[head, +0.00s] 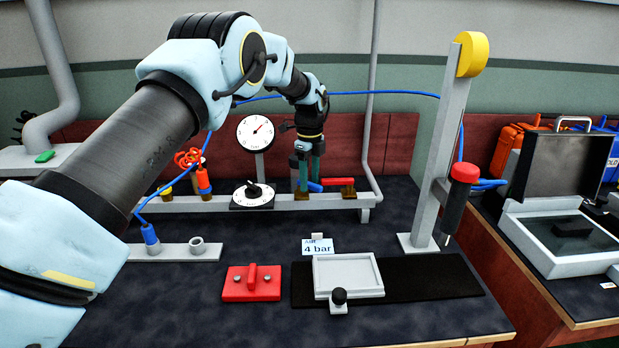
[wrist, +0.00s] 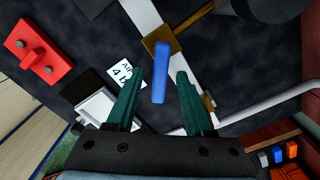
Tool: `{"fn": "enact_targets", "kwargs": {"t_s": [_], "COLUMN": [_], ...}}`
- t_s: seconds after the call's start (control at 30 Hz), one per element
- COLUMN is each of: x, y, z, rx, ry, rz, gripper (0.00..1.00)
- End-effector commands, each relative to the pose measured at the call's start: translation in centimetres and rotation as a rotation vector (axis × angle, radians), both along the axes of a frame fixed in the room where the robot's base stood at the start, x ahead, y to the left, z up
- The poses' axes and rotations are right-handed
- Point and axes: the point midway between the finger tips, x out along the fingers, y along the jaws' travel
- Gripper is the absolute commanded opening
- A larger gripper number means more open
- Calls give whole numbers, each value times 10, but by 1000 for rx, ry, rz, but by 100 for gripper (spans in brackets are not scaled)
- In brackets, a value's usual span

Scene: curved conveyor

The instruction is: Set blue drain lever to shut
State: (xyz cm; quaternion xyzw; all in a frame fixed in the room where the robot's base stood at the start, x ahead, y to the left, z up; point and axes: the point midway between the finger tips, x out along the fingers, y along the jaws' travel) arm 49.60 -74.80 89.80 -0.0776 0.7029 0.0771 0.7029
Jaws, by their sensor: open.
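The blue drain lever (head: 315,187) is a short blue bar on a brass valve block on the grey pipe at the back of the bench. In the wrist view the blue lever (wrist: 161,60) extends from its brass block (wrist: 157,40) toward my gripper. My gripper (head: 309,188) points down over the valve, its green fingers open. In the wrist view my gripper (wrist: 161,74) has one finger on each side of the lever, with a visible gap on both sides. Whether the fingers reach down to lever height is hard to tell.
A red lever (head: 338,181) sits just right on the same pipe (head: 280,202), close to my right finger. A dial gauge (head: 256,133) and a round knob (head: 254,193) stand left. The "4 bar" card (head: 318,246), red block (head: 251,284) and grey tray (head: 348,274) lie in front.

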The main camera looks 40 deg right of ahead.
Motion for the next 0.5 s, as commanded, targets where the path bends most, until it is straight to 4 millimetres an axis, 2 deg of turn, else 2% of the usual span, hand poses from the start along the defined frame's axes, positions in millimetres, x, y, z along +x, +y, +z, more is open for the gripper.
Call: {"fn": "enact_targets", "kwargs": {"t_s": [0.17,0.5], "x": [0,0], "y": [0,0], "z": [0,0], "rx": [0,1], "ry": [0,0], "rz": [0,1], "gripper": [50,12]}}
